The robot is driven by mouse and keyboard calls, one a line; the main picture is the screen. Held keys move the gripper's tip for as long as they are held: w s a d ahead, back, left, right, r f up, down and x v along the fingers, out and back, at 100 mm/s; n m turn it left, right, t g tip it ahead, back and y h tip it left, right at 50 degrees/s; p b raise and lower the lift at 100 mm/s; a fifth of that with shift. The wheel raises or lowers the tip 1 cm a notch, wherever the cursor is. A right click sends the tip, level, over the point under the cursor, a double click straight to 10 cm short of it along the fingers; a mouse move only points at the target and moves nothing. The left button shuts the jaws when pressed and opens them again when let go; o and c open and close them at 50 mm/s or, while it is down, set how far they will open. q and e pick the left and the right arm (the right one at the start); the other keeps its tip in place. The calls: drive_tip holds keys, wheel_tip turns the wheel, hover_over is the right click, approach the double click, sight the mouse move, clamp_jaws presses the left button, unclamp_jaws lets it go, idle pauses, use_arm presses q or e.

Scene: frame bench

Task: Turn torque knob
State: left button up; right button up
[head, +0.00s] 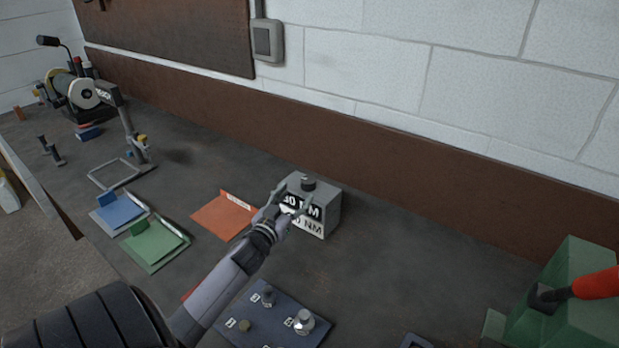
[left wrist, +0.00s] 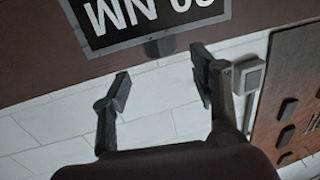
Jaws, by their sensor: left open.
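The torque unit is a grey box (head: 329,206) on the bench. In the left wrist view the display (left wrist: 148,18) appears upside down, and the dark knob (left wrist: 160,47) shows beyond the open fingers (left wrist: 163,82), with a gap to each. Contact is not visible. My right gripper is not in view.
An orange tray (head: 222,214), a green tray (head: 155,246) and a blue tray (head: 120,212) lie left of the box. A dark blue board (head: 262,325) with small parts lies in front. A green machine with a red handle (head: 597,284) stands at right. Bench right of the box is clear.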

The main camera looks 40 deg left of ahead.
sight(304, 184)
use_arm(q)
drive_tip(key=p+x, duration=0.1)
drive_tip(key=x, duration=0.6)
drive_tip(key=shift+w+a, duration=0.1)
drive_tip(key=shift+a, duration=0.05)
drive_tip(key=shift+w+a, duration=0.1)
drive_tip(key=shift+w, duration=0.5)
drive_tip(key=shift+w+a+f, duration=0.1)
drive_tip(key=shift+w, duration=0.05)
drive_tip(key=c, duration=1.2)
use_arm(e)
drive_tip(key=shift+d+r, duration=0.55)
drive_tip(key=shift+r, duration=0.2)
